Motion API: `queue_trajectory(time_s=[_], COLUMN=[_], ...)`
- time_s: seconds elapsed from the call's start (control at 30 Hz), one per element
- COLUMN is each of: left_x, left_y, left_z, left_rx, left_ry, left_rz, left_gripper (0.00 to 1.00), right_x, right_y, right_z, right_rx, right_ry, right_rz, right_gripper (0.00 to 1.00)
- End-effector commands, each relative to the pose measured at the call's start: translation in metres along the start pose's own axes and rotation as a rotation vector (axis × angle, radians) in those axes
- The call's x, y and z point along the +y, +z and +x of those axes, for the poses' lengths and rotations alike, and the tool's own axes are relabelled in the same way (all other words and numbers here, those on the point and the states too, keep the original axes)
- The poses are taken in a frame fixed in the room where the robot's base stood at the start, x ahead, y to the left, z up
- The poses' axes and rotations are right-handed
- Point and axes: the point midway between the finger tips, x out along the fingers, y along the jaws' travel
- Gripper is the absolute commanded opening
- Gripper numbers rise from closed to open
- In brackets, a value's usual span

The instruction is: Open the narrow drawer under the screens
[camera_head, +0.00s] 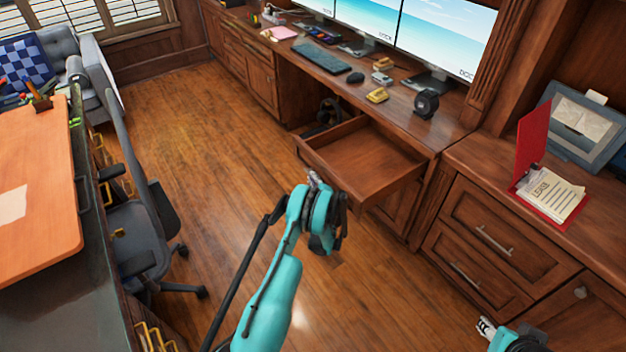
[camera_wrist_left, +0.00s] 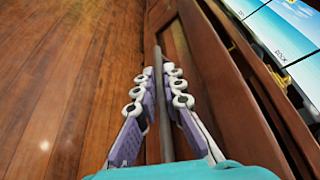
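The narrow drawer (camera_head: 365,157) under the screens is pulled out of the desk and its inside looks empty. My left gripper (camera_head: 314,179) is at the drawer's front. In the left wrist view, the fingers of my left gripper (camera_wrist_left: 160,88) lie on both sides of the drawer's bar handle (camera_wrist_left: 158,58) and look closed on it. The wooden drawer front (camera_wrist_left: 205,60) runs along the right of the handle there. My right gripper (camera_head: 485,327) is low at the right, away from the drawer, its fingers too small to judge.
The desk top carries screens (camera_head: 450,35), a keyboard (camera_head: 322,58) and a dark round object (camera_head: 426,104). A cabinet with drawers (camera_head: 505,235) stands at the right. An office chair (camera_head: 135,235) stands at the left. The floor (camera_head: 200,130) between is clear.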

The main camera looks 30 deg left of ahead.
Motion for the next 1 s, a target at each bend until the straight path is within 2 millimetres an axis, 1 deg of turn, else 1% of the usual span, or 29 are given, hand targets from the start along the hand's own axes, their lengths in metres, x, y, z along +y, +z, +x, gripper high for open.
queue_trajectory(time_s=[0.07, 0.33, 0.43, 0.53, 0.6, 0.63, 0.67, 0.7, 0.73, 0.9, 1.0], left_x=[0.0, -0.001, -0.006, -0.018, -0.029, -0.035, -0.04, -0.047, -0.053, -0.074, -0.081], left_y=[0.001, 0.001, 0.004, 0.011, 0.019, 0.022, 0.025, 0.03, 0.033, 0.046, 0.051], left_z=[0.001, 0.0, -0.001, -0.004, -0.007, -0.009, -0.01, -0.012, -0.013, -0.018, -0.02], left_rx=[-0.001, -0.001, -0.001, -0.001, -0.001, -0.001, -0.001, -0.001, 0.0, -0.001, -0.001], left_ry=[0.0, 0.0, 0.0, 0.0, -0.001, -0.002, -0.003, -0.003, -0.003, -0.002, -0.001], left_rz=[0.0, 0.0, 0.0, 0.001, 0.002, 0.003, 0.003, 0.003, 0.003, 0.002, 0.001], left_gripper=[0.18, 0.18, 0.18, 0.18, 0.18, 0.2, 0.25, 0.23, 0.18, 0.18, 0.18], right_x=[0.0, 0.0, 0.0, 0.0, 0.0, 0.0, 0.0, 0.0, 0.0, 0.0, 0.0], right_y=[0.0, 0.0, 0.0, 0.0, 0.0, 0.0, 0.0, 0.0, 0.0, 0.0, 0.0], right_z=[0.0, 0.0, 0.0, 0.0, 0.0, 0.0, 0.0, 0.0, 0.0, 0.0, 0.0], right_rx=[0.0, 0.0, 0.0, 0.0, 0.0, 0.0, 0.0, 0.0, 0.0, 0.0, 0.0], right_ry=[0.0, 0.0, 0.0, 0.0, 0.0, 0.0, 0.0, 0.0, 0.0, 0.0, 0.0], right_rz=[0.0, 0.0, 0.0, 0.0, 0.0, 0.0, 0.0, 0.0, 0.0, 0.0, 0.0], right_gripper=[0.4, 0.4, 0.4, 0.4, 0.4, 0.4, 0.4, 0.4, 0.4, 0.4, 0.4])
